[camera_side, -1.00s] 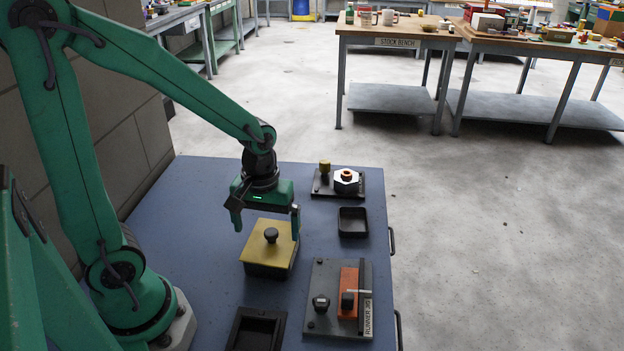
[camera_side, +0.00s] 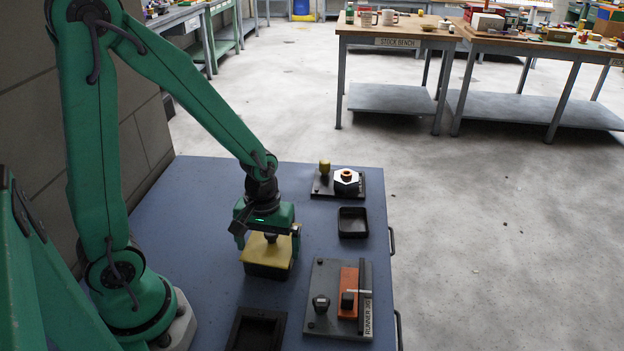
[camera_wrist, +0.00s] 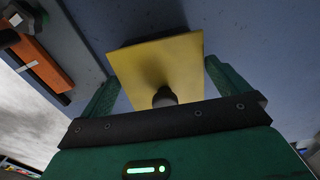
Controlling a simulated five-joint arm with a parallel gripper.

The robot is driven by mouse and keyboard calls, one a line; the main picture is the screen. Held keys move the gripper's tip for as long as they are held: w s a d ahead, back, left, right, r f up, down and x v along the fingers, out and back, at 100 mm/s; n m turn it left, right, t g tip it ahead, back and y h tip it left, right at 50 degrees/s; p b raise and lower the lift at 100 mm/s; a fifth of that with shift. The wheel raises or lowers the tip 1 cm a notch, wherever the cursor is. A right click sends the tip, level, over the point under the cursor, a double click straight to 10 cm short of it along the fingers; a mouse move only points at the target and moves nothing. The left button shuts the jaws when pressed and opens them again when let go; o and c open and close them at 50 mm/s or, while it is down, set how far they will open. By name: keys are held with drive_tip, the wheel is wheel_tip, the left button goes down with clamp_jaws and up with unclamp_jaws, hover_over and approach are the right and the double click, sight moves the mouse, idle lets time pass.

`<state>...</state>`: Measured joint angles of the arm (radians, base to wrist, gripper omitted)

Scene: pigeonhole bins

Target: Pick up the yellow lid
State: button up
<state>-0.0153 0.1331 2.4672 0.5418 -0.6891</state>
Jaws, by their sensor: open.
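The yellow lid (camera_side: 262,254) lies flat on a dark box (camera_side: 266,271) on the blue bench, with a dark round knob (camera_side: 271,238) at its middle. My gripper (camera_side: 268,240) is open above the lid, its fingers on either side of the knob and apart from it. In the wrist view the yellow lid (camera_wrist: 157,66) shows between the two green fingers, with the knob (camera_wrist: 164,97) near my gripper's dark front edge. The gripper body hides part of the lid's far side in the side view.
An orange slider on a grey plate (camera_side: 325,320) is at right. A small black tray (camera_side: 353,222) and a plate with a hex nut (camera_side: 346,182) stand behind it. A black open tray (camera_side: 257,331) lies in front. The bench's left part is clear.

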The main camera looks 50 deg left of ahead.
sight(269, 251)
idle(0.4)
drive_tip(key=c, duration=0.9)
drive_tip(key=shift+r, duration=0.2)
drive_tip(key=shift+r, duration=1.2)
drive_tip(key=shift+d+r, duration=0.2)
drive_tip(key=shift+r, duration=0.6)
drive_tip(key=s+d+r, duration=0.5)
drive_tip(key=d+r, duration=0.1)
drive_tip(key=d, duration=0.3)
drive_tip(key=shift+s+d+r, duration=0.3)
drive_tip(key=shift+s+d, duration=0.05)
drive_tip(key=shift+s, duration=0.05)
